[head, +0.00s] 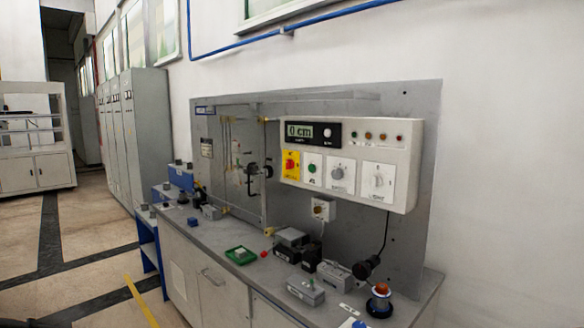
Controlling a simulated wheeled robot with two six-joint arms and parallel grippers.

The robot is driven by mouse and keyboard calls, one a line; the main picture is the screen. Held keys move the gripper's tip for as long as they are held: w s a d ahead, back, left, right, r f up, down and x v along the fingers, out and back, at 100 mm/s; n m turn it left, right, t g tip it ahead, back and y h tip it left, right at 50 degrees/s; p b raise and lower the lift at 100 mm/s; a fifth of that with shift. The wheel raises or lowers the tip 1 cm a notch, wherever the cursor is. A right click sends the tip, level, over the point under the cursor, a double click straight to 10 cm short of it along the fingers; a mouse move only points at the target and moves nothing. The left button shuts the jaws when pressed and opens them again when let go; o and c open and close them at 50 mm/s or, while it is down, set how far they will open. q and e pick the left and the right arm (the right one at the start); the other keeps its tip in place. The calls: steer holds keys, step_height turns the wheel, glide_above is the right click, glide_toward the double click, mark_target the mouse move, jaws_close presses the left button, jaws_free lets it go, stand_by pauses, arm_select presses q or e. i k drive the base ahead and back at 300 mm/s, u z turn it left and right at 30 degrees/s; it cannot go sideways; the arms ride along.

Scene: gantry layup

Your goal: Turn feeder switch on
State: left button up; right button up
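A white control box (410,140) is mounted on the grey back panel above the bench. It has a display (299,131) reading "0 cm" and a row of small lamps. Below them are a red-and-yellow switch (291,164), a green button (313,170), a grey rotary knob (339,173) and a white rotary knob (377,180). The labels are too small to read, so I cannot tell which one is the feeder switch or its setting. Neither of my grippers is in view.
A grey bench (228,288) runs below the panel. Grey lockers (140,120) stand along the wall at left. The floor in the left foreground is clear.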

mark_target(290, 164)
steer(key=z, duration=0.05)
steer(key=k, duration=0.5)
steer(key=u, duration=0.85)
steer(key=i, duration=1.35)
steer(key=z, duration=0.25)
